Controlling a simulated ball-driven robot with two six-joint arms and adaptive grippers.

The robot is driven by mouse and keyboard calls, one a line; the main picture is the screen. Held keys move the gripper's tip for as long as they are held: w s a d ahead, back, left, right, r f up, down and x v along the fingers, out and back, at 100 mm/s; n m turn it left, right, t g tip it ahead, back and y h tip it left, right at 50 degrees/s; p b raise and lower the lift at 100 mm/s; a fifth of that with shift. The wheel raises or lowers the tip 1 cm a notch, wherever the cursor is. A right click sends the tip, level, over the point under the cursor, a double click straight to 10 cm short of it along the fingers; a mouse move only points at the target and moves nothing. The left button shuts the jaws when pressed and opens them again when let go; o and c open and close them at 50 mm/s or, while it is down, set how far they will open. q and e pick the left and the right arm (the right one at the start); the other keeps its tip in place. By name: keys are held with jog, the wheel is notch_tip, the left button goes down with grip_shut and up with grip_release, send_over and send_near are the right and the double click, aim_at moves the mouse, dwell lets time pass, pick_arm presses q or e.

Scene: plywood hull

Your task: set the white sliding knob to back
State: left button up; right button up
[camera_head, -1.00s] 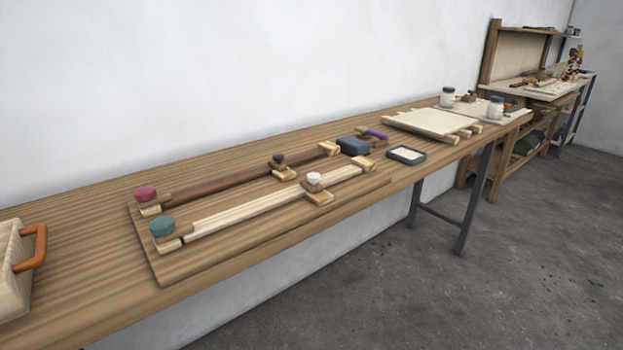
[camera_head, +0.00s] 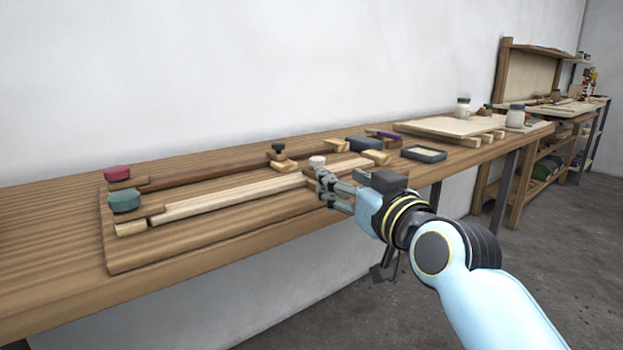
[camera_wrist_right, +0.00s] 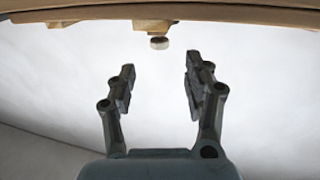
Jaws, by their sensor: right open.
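The white knob (camera_head: 317,160) sits on a slider on the light wooden rail (camera_head: 235,191), towards the rail's right end. My right gripper (camera_head: 323,186) has come in from the right, in front of the knob and slightly below its top. It partly hides the slider block. My left gripper is not in view.
Behind runs a dark rail (camera_head: 210,174) with a black knob (camera_head: 278,148). Teal (camera_head: 125,201) and pink (camera_head: 117,173) round pieces stand at the rails' left ends. A blue block (camera_head: 365,144) and a shallow dark tray (camera_head: 424,154) lie to the right.

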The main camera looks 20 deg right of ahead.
aim_at(318, 158)
jog(key=w, duration=0.3)
jog(key=w+b, duration=0.1)
jog(key=w, duration=0.3)
jog(key=w+a, duration=0.1)
jog(key=w, duration=0.2)
jog(key=shift+w, duration=0.15)
jog(key=shift+a, duration=0.15)
grip_shut()
